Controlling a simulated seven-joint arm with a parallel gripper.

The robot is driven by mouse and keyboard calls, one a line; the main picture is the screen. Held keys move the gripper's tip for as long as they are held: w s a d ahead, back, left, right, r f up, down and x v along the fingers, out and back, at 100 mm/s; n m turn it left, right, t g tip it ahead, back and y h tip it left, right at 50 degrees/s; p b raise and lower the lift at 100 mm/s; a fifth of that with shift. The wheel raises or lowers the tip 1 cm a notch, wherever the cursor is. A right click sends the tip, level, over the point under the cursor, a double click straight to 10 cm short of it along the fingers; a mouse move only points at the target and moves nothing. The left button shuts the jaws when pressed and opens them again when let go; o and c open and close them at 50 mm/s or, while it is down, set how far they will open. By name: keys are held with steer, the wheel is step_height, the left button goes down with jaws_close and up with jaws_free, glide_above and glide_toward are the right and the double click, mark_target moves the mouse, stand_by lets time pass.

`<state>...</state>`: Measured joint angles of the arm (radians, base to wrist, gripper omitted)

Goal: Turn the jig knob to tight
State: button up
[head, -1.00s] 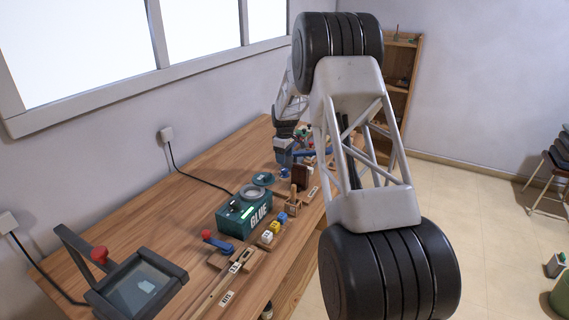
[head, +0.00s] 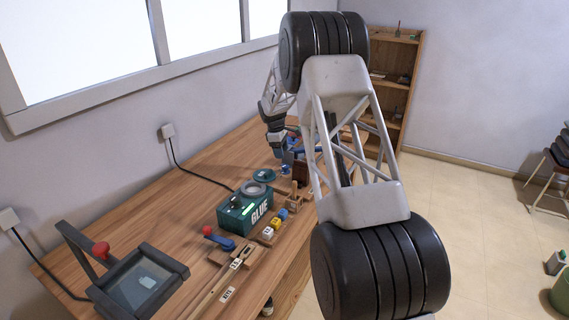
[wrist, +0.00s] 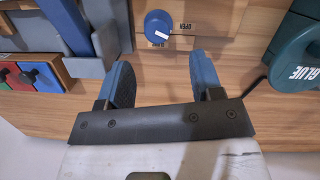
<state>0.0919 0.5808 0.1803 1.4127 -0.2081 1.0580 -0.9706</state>
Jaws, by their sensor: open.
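A round blue knob (wrist: 158,24) with a white pointer mark sits on a light panel at the top of the wrist view. The pointer slants down and right. A label beside it appears to read "OPEN"; another label below it is too small to read. My gripper (wrist: 164,82) is open and empty, its two blue-padded fingers below the knob in the picture and apart from it. In the head view my gripper (head: 279,150) is over the far part of the bench, and I cannot make out the knob there.
A dark green glue item (wrist: 300,60) is at the right.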

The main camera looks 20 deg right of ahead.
mark_target(285, 166)
steer(key=shift+w+a+n+g+h, duration=0.2)
steer(key=shift+a+n+h, duration=0.15)
steer(key=shift+n+h, duration=0.2)
steer(key=shift+w+a+n+g+h, duration=0.2)
steer(key=shift+a+n+h, duration=0.15)
steer(key=shift+n+h, duration=0.15)
steer(key=shift+x, duration=3.9)
steer(key=c, duration=0.9)
